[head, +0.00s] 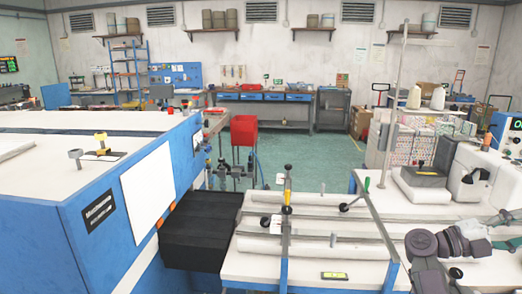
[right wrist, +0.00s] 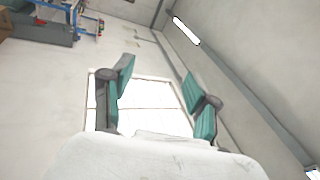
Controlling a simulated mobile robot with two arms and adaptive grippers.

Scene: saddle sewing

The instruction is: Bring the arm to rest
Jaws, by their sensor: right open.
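My right arm is at the lower right of the head view, bent above the white work surface (head: 300,262). Behind the fingers are a bright window and pale walls. My left arm and gripper are not in view.
A blue machine with a white top (head: 60,190) fills the left. A black block (head: 200,230) sits beside the work surface. A sewing machine (head: 470,175) and white thread cones (head: 437,98) stand at the right. Green floor (head: 300,155) is open in the middle.

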